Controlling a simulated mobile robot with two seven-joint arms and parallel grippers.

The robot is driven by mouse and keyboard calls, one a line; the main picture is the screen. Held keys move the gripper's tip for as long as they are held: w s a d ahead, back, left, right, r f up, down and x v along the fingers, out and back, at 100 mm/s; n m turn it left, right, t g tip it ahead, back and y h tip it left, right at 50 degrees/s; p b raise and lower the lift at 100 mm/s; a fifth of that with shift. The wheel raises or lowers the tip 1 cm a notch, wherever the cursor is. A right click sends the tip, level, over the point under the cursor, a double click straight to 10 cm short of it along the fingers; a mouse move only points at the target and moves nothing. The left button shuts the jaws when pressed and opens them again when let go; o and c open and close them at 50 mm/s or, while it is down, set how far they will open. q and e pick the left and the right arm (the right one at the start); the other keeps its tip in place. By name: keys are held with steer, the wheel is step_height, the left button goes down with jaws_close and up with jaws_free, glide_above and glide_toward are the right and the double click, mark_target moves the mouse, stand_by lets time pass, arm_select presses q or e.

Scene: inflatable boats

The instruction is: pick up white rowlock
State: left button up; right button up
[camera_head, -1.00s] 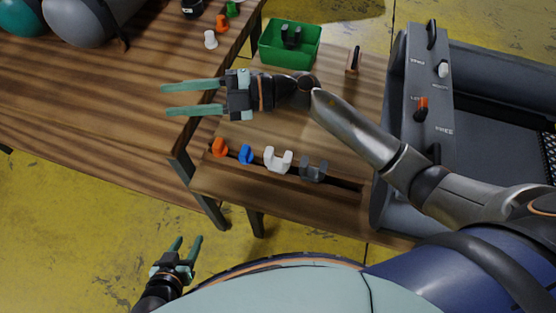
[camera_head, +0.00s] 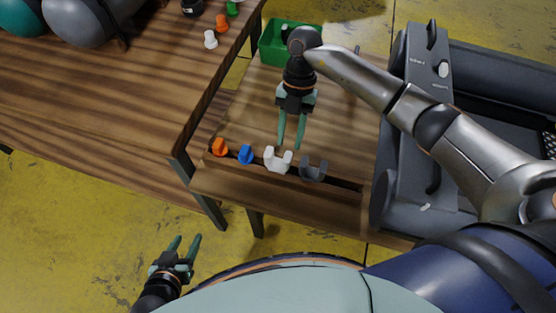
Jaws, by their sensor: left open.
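The white rowlock (camera_head: 277,164) stands upright in the slot of a low wooden bench, its two prongs pointing up. It is between a blue piece (camera_head: 245,154) and a dark grey rowlock (camera_head: 313,173). My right gripper (camera_head: 290,147) points down the picture, with its two green fingers parted and empty. Its fingertips appear right by the top of the white rowlock; I cannot tell the height gap. My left gripper (camera_head: 186,243) is open and empty at the lower left, over the floor and away from the bench.
An orange piece (camera_head: 220,147) stands at the slot's left end. A green bin (camera_head: 271,51) is at the bench's back, partly behind my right arm. A grey boat (camera_head: 392,190) borders the bench on the right, and a larger wooden table (camera_head: 100,110) on the left.

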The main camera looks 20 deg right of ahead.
mark_target(288, 155)
steer(key=shift+x, duration=3.45)
steer(key=shift+s, duration=0.1)
jaws_close()
